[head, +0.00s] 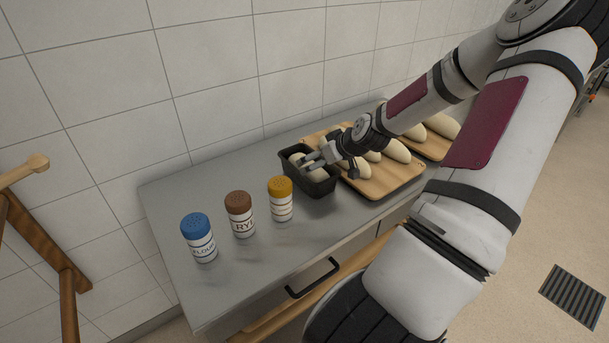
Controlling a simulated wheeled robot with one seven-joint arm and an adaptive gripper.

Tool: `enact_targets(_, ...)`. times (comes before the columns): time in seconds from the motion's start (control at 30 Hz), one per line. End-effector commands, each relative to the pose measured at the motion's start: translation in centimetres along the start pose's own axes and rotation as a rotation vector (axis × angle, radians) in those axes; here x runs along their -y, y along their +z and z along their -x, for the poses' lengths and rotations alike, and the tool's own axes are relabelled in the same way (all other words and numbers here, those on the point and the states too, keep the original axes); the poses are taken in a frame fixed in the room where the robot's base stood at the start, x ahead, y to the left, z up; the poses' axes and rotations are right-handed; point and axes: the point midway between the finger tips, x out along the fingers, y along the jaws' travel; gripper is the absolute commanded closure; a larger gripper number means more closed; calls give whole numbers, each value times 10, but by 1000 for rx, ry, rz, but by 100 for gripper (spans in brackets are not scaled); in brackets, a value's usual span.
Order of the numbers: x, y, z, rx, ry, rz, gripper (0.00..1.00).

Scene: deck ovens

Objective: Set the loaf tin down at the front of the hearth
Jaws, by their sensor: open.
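The loaf tin (318,187) is a dark, rectangular tin with pale dough in it. It stands on the grey metal counter, left of a wooden board. My gripper (308,161) is open and reaches in from the right over the tin. Its fingers are at the tin's upper part, and I cannot tell whether they touch it. My gripper hides part of the dough and the tin's right rim. The hearth is not in view.
Left of the tin stand a yellow-lidded shaker (281,200), a brown-lidded one (240,215) and a blue-lidded one (199,238). The wooden board (383,186) holds several pale loaves. The counter's front left (235,288) is clear. A tiled wall (210,70) stands behind.

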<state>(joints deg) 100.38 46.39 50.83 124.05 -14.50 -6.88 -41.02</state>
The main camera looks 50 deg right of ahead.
Motion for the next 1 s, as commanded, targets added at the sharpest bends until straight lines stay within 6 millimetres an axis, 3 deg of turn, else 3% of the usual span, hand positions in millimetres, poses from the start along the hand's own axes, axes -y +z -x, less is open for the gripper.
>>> enact_targets(0.1, 1, 0, -20, 0, -1, 0, 0)
enact_targets(0.43, 0, 4, -38, 2, -1, -1, 0)
enact_targets(0.73, -1, 12, -78, 1, -2, -1, 0)
enact_targets(1.0, -2, 12, -82, 1, 0, 0, 0)
